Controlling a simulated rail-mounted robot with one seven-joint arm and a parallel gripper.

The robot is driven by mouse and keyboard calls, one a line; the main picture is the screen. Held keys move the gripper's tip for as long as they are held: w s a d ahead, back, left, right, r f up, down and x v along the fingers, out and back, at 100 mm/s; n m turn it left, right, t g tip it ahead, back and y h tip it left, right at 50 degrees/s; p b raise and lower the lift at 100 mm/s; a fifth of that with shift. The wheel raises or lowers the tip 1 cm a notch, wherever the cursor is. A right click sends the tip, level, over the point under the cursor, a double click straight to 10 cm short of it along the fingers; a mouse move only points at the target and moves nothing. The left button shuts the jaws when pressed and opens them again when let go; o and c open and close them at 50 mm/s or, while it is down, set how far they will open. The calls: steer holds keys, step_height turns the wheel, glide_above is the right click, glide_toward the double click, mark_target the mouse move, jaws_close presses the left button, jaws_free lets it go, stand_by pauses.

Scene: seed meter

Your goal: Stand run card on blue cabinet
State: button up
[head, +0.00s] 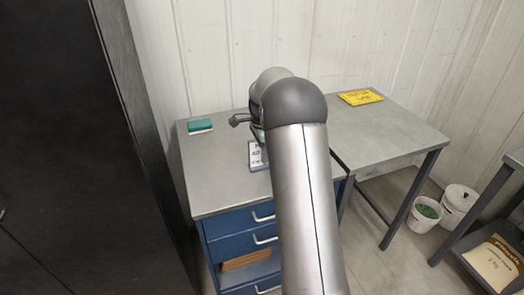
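The blue cabinet (226,198) has a grey top and several drawers with pale handles; it stands left of centre. A white card with dark print (256,153), likely the run card, shows on or just above the cabinet top, beside my arm. It appears to have a grey lower edge; its right side is hidden by my arm. I cannot tell whether it rests on the top or is held. My gripper is mostly hidden behind my arm. A small grey part (240,119) juts out left of the wrist; its fingertips cannot be made out.
A green block-like item (199,126) lies at the cabinet's back left. A yellow sign (360,97) lies on the grey table (385,133) to the right. White buckets (423,216) and a sack (494,264) are further right. A tall dark cabinet (75,120) stands at left.

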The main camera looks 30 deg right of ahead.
step_height(320, 180, up, 12)
steer(key=shift+f, duration=0.15)
steer(key=shift+r, duration=0.3)
steer(key=shift+s+a+r, duration=0.1)
steer(key=shift+s+a, duration=0.05)
steer(key=s+a+n, duration=1.1)
steer(key=s+a, duration=0.2)
steer(key=s, duration=0.4)
steer(key=s+a+f+n, duration=0.2)
steer(key=s+f+n, duration=0.2)
steer(key=s, duration=0.4)
steer(key=s+a+f+n, duration=0.3)
steer(key=s+f+n, duration=0.1)
steer(key=s, duration=0.5)
steer(key=shift+s+f+n, duration=0.15)
steer(key=shift+s+n, duration=0.05)
steer(key=shift+n, duration=0.1)
steer(key=shift+a, duration=0.1)
